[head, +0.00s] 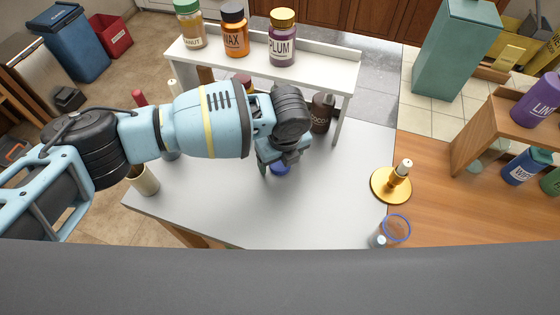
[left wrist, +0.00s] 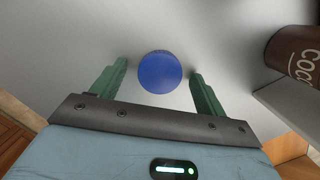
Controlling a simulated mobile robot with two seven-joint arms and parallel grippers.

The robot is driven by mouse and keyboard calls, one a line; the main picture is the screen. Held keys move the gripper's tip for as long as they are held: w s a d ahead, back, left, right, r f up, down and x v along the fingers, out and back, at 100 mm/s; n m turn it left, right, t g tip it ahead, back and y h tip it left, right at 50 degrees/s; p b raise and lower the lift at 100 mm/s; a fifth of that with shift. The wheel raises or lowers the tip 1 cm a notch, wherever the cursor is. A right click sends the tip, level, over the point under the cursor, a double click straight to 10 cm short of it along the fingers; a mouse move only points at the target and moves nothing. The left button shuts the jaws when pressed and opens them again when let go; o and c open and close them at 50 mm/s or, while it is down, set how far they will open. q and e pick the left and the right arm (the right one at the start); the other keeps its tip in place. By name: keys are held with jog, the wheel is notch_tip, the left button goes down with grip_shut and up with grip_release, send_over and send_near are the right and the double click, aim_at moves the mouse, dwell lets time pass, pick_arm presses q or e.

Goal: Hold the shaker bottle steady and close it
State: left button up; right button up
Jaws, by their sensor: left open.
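A round blue lid-like disc (left wrist: 160,72) lies between the two green fingers of my left gripper (left wrist: 158,70) in the left wrist view, with a gap on both sides. In the head view the blue disc (head: 280,169) shows just under my left gripper (head: 281,157), over the grey table. I cannot tell whether it is a loose lid or the top of a bottle. My left gripper is open. A clear container with a blue rim (head: 397,228) stands near the table's front right, partly cut off below; it may be the shaker bottle. My right gripper is not in view.
A white shelf (head: 342,74) behind holds jars: peanut (head: 190,24), wax (head: 235,32) and plum (head: 282,40). A dark cocoa jar (head: 321,114) stands under it. A gold candle holder (head: 391,185) is at the right. The grey table's middle front (head: 290,215) is clear.

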aim_at(278, 163)
pick_arm(q)
jog(key=shift+c, duration=0.4)
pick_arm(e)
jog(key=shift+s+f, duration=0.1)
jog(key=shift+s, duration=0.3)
pick_arm(q)
jog(key=c, duration=0.9)
jog(key=shift+c, duration=0.3)
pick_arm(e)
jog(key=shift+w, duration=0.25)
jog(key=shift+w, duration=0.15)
